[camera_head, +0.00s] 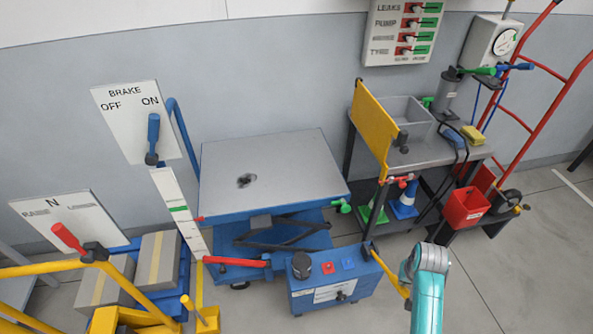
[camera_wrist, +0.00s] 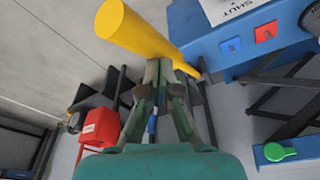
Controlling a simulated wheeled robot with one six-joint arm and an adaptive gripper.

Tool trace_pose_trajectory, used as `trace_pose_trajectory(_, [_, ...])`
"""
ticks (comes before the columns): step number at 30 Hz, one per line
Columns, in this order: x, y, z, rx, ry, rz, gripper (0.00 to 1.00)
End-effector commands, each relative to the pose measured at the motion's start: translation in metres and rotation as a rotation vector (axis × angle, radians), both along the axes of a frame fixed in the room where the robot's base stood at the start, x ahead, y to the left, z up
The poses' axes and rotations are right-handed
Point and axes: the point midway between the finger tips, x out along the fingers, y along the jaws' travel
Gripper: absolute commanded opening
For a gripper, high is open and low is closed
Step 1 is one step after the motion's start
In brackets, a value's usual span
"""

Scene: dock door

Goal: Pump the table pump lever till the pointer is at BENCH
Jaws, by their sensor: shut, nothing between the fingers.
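The yellow pump lever (camera_head: 391,270) slopes down and right from the blue pump box (camera_head: 335,284) beside the lift table (camera_head: 265,170). In the wrist view the lever (camera_wrist: 150,32) crosses just past the tips of my gripper (camera_wrist: 163,70). The fingers are shut and empty; I cannot tell if they touch the lever. In the head view my teal arm is near the lever's free end and the fingers are hidden. A white scale board (camera_head: 183,222) with a green band stands left of the table. A small red pointer (camera_head: 200,218) at the table's corner is below the green band.
A red lever (camera_head: 237,261) lies left of the pump box. Floor at the lower right is clear.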

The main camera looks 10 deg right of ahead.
Motion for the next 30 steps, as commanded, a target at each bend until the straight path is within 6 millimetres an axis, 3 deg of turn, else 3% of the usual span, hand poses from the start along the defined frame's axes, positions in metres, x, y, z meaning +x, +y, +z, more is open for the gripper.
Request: trace_pose_trajectory(30, [-0.001,0.001,-0.079,0.002,0.004,0.000,0.00])
